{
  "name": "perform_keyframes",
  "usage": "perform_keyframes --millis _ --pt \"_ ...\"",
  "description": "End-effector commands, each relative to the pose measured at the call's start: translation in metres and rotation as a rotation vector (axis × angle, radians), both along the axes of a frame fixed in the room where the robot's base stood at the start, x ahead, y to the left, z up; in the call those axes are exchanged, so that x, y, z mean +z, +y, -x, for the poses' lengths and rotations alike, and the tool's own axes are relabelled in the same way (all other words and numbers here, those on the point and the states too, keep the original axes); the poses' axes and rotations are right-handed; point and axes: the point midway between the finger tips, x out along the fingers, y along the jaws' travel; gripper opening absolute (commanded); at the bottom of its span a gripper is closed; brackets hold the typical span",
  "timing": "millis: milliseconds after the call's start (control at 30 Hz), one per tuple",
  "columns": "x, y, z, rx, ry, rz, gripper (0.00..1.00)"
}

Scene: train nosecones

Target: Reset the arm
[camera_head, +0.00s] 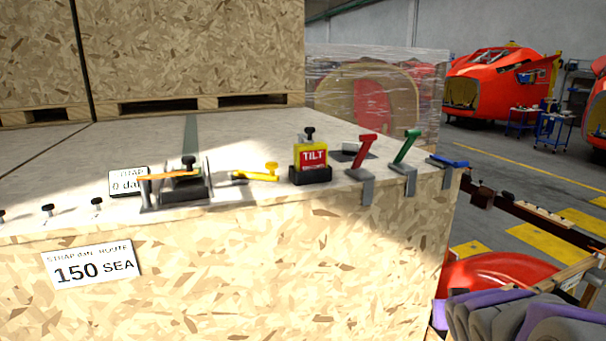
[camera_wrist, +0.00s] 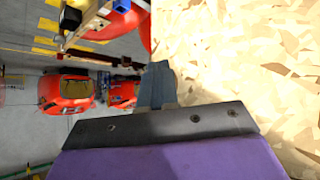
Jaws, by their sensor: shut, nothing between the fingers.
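My gripper (camera_wrist: 157,72) shows in the wrist view as narrow grey-blue fingers, shut together and empty, beyond a dark plate and a purple body. The pale chipboard side of the crate (camera_wrist: 240,60) fills the right of that view, beside the fingers. Whether they touch it I cannot tell. In the head view, purple and grey parts of my arm show at the bottom right, to the right of the crate (camera_head: 250,270). The fingertips cannot be made out there.
On the crate top stand a ratchet strap (camera_head: 182,185), a yellow-handled tool (camera_head: 256,174), a TILT indicator (camera_head: 312,157), and red (camera_head: 362,150), green (camera_head: 405,148) and blue (camera_head: 447,160) clamps along the edge. A wooden rail (camera_head: 535,216) and red nosecone (camera_head: 495,271) lie at the right.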

Motion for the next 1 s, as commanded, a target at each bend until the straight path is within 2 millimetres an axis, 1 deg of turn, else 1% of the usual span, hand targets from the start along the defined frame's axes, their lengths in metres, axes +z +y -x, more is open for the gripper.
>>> perform_keyframes --millis 33,67,100,167,200,267,300,367,400,467,500,600,700,733,833,1000 --pt "-0.017 0.016 0.02 -0.002 0.066 -0.006 0.0" --pt "-0.027 0.024 0.034 -0.008 0.116 -0.012 0.0" --pt "-0.04 0.035 0.052 -0.011 0.182 -0.023 0.0" --pt "-0.056 0.053 0.081 -0.012 0.273 -0.042 0.0" --pt "-0.067 0.065 0.101 -0.01 0.34 -0.056 0.0" --pt "-0.083 0.083 0.132 -0.002 0.436 -0.078 0.0" --pt "-0.092 0.094 0.154 0.007 0.502 -0.094 0.0" --pt "-0.106 0.11 0.186 0.026 0.6 -0.123 0.0" --pt "-0.114 0.118 0.207 0.04 0.665 -0.142 0.0" --pt "-0.122 0.129 0.236 0.066 0.748 -0.169 0.0" --pt "-0.126 0.136 0.254 0.082 0.8 -0.187 0.0" --pt "-0.132 0.146 0.287 0.117 0.897 -0.22 0.0" --pt "-0.134 0.152 0.307 0.139 0.954 -0.239 0.0" --pt "-0.134 0.153 0.311 0.143 0.963 -0.241 0.0" --pt "-0.133 0.158 0.315 0.148 0.977 -0.242 0.0" --pt "-0.133 0.165 0.315 0.146 0.977 -0.235 0.0"
